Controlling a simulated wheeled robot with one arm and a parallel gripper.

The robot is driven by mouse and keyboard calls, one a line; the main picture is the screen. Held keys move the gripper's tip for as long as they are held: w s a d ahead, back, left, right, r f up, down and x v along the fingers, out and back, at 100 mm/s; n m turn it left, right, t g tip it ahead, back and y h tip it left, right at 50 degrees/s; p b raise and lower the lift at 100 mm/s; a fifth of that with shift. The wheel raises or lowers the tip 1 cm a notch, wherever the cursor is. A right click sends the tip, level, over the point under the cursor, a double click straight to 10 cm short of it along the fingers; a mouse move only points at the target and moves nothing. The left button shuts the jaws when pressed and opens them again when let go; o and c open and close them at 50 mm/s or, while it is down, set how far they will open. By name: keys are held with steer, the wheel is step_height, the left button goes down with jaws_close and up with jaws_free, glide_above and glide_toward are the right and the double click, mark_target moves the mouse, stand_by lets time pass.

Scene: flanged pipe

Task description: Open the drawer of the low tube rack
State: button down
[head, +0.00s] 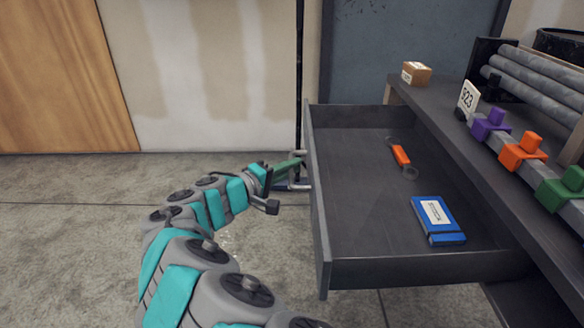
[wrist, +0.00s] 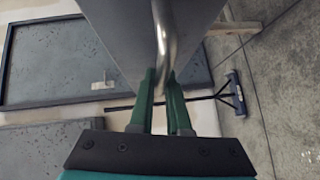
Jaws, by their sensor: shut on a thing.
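The drawer (head: 352,158) of the low tube rack (head: 437,107) is dark grey and stands pulled well out to the left. Its inside is in plain view. My gripper (head: 300,160) is at the outer side of the drawer front. In the wrist view my gripper's green fingers (wrist: 162,95) are shut on the drawer's curved metal handle (wrist: 161,35). The drawer front (wrist: 125,40) fills the upper middle of that view. In the head view the handle is mostly hidden by the fingers and the drawer front.
In the drawer lie a blue box (head: 437,220) and an orange-handled tool (head: 401,155). On the rack top are a cardboard box (head: 416,73), grey tubes (head: 535,82) and purple, orange and green clamps (head: 522,152). Open concrete floor (head: 70,230) lies left of the drawer.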

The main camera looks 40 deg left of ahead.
steer(key=c, duration=0.9)
jaws_free()
steer(key=shift+s+a+r, duration=0.15)
steer(key=shift+s, duration=1.1)
steer(key=shift+s+a+r, duration=0.15)
steer(key=shift+s+a, duration=0.05)
steer(key=shift+s, duration=1.1)
steer(key=shift+s+a+r, duration=0.15)
steer(key=shift+s, duration=1.1)
